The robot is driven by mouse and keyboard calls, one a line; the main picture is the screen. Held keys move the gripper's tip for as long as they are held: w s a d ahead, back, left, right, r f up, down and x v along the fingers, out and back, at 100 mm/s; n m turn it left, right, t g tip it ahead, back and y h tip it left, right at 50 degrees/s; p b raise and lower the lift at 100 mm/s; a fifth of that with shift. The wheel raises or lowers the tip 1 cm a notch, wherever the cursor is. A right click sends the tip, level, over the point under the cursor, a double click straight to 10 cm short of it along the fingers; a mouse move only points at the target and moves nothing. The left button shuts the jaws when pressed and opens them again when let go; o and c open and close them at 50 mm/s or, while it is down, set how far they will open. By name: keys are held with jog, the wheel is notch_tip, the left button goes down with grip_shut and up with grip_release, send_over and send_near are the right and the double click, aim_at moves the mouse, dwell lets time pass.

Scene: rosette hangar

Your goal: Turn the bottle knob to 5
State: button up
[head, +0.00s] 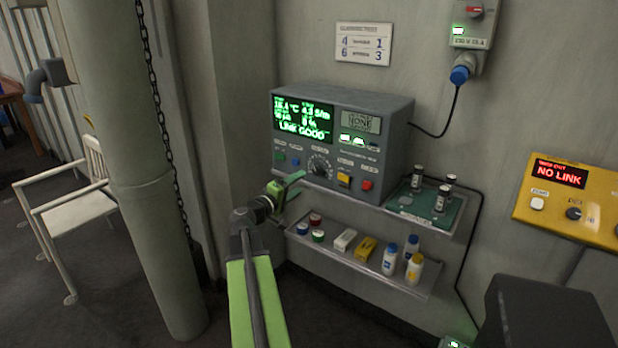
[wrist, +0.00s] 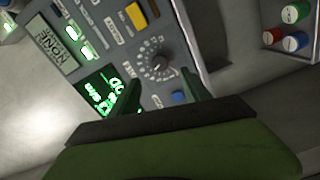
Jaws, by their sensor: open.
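A round dark knob (head: 319,164) sits on the front of the grey console (head: 396,108), in a ring of marks; its label and pointer setting are too small to read. It also shows in the wrist view (wrist: 161,59), with numbers around it. My gripper (head: 288,186) is in front of the console, lower left of the knob in the head view. In the wrist view my gripper (wrist: 160,88) is open and empty, its two green fingers pointing toward the knob, which lies beyond the gap between them. The fingers look apart from the knob.
The console has a green screen (head: 303,119) reading LINK GOOD, a yellow button (head: 344,180) and a red button (head: 366,185). Below is a shelf (head: 350,262) with caps, boxes and bottles. A green tray (head: 412,200) with several vials stands at right. A pillar (head: 150,180) stands at left.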

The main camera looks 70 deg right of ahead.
jog(key=v, duration=0.7)
jog(key=shift+a, duration=0.3)
jog(key=shift+w, duration=0.1)
jog(key=w+a+r+n+t+p, duration=0.2)
jog(key=w+a+t, duration=0.1)
jog(key=w+a, duration=0.4)
jog(key=w+a+r+n+t+p, duration=0.1)
jog(key=w+a+t+p, duration=0.2)
jog(key=w, duration=0.6)
jog(key=w+a+f+t+y+p, duration=0.1)
jog(key=w+a+f+y+p, duration=0.1)
jog(key=w+a, duration=0.6)
jog(key=w+a+f+t+y+p, duration=0.1)
jog(key=w+a+f+y, duration=0.2)
jog(key=a, duration=0.9)
jog(key=s+a+f+n+g+y+p, duration=0.1)
jog(key=a+f+y, duration=0.2)
jog(key=a, duration=0.7)
jog(key=s+a+f+n+g+y, duration=0.1)
jog(key=a+f+y, duration=0.3)
jog(key=a, duration=0.7)
jog(key=s+a+f+g+y+p, duration=0.1)
jog(key=s+a+f+y, duration=0.2)
jog(key=a, duration=0.8)
jog(key=shift+a+f+n+y+p, duration=0.35)
jog(key=shift+f+y, duration=0.2)
jog(key=shift+y, duration=0.65)
